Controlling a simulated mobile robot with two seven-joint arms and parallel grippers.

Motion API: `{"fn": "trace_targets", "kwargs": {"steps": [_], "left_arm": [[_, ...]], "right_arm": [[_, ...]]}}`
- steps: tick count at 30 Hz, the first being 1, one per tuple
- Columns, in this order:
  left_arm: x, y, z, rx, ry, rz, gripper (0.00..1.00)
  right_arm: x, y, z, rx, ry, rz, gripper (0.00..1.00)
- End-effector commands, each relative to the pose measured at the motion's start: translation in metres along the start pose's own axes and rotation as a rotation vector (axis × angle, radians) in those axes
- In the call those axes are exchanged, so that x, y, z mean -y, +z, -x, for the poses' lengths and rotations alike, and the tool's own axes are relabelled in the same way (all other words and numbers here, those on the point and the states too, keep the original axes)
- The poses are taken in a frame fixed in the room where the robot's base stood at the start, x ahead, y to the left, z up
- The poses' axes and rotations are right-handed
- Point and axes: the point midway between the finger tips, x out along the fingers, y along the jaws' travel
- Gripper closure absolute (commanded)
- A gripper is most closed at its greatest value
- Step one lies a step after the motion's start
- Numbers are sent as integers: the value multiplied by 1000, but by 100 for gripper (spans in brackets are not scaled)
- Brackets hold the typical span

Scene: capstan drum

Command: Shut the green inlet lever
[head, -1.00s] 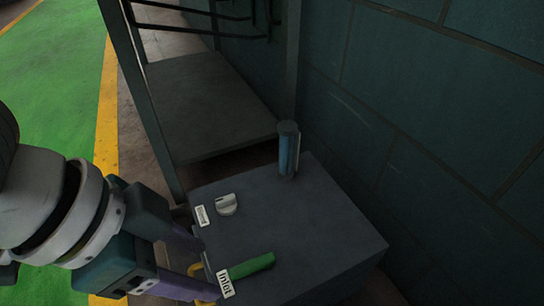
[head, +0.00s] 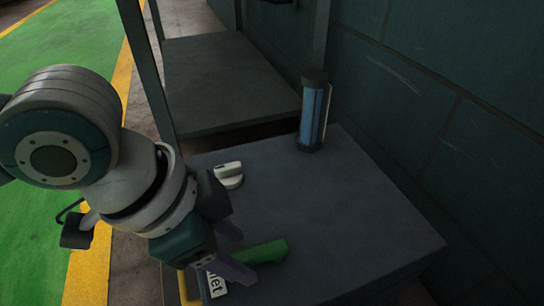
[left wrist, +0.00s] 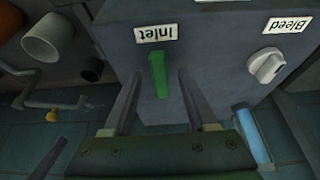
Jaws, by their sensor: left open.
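The green inlet lever (head: 265,252) sticks out over the grey box (head: 345,215), beside the Inlet label (head: 216,285). It also shows in the left wrist view (left wrist: 158,78), below the upside-down label (left wrist: 157,33). My left gripper (head: 243,256) is open, with a finger on each side of the lever. In the left wrist view, gaps show between the lever and both fingers (left wrist: 159,76). The gripper hides part of the lever's label end in the head view. My right gripper is not in view.
A white bleed knob (head: 229,175) stands on the box behind the gripper. A blue cylinder with dark ends (head: 313,115) stands at the box's back edge. A dark wall (head: 440,100) runs along the right. The box top right of the lever is clear.

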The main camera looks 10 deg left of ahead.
Motion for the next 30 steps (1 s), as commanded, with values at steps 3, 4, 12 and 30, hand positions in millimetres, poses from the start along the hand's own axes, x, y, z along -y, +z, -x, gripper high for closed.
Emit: {"fn": "trace_targets", "kwargs": {"steps": [3,4,12,30], "left_arm": [[0,0,-5,0,0,0,43],[0,0,-5,0,0,0,43],[0,0,-4,0,0,0,50],[0,0,-4,1,0,0,100]], "right_arm": [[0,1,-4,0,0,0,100],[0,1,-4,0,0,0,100],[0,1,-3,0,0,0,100],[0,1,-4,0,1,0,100]]}}
